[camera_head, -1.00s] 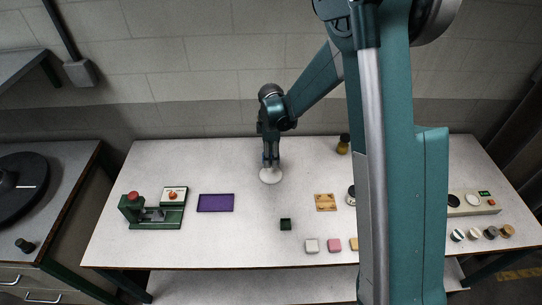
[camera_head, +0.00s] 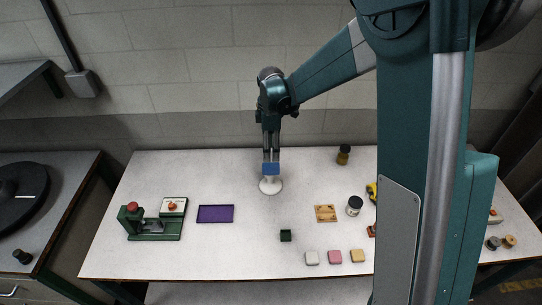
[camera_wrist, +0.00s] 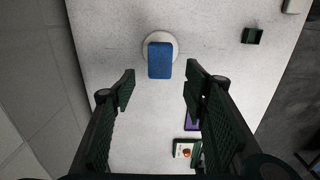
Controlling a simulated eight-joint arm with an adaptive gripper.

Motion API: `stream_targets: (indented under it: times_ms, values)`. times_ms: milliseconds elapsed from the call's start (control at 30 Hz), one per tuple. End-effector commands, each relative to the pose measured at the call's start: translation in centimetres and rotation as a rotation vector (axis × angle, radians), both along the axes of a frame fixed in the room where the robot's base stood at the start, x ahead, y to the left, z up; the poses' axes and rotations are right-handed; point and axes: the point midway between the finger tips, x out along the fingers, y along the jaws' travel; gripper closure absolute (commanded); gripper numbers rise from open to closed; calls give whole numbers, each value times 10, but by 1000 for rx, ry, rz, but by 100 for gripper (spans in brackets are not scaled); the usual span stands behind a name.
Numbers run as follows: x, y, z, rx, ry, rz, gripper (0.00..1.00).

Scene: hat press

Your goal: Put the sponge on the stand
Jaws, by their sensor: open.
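The blue sponge (camera_head: 270,169) rests on the white round stand (camera_head: 270,187) at the middle back of the table. In the wrist view the sponge (camera_wrist: 160,61) overlaps the stand's pale disc (camera_wrist: 170,40), and part of the disc is hidden behind it. My gripper (camera_head: 270,156) is just above the sponge in the head view. In the wrist view my gripper (camera_wrist: 160,88) is open, its two fingers wide apart with bare table between them. The sponge lies beyond the fingertips, and neither finger touches it there.
A purple mat (camera_head: 215,214) and a green press (camera_head: 150,221) are at left. A small dark green box (camera_head: 286,235), a wooden board (camera_head: 326,213), a jar (camera_head: 354,206) and several pale blocks (camera_head: 334,257) are to the right and front. My arm hides the table's right part.

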Motion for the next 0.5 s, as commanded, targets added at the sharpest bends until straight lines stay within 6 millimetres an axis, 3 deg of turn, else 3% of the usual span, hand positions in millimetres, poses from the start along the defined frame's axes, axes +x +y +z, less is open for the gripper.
stream_targets:
  times_ms: [200, 500]
  values:
    - [0, 0, 16, 0, 0, 0, 56]
    - [0, 0, 20, 0, 0, 0, 56]
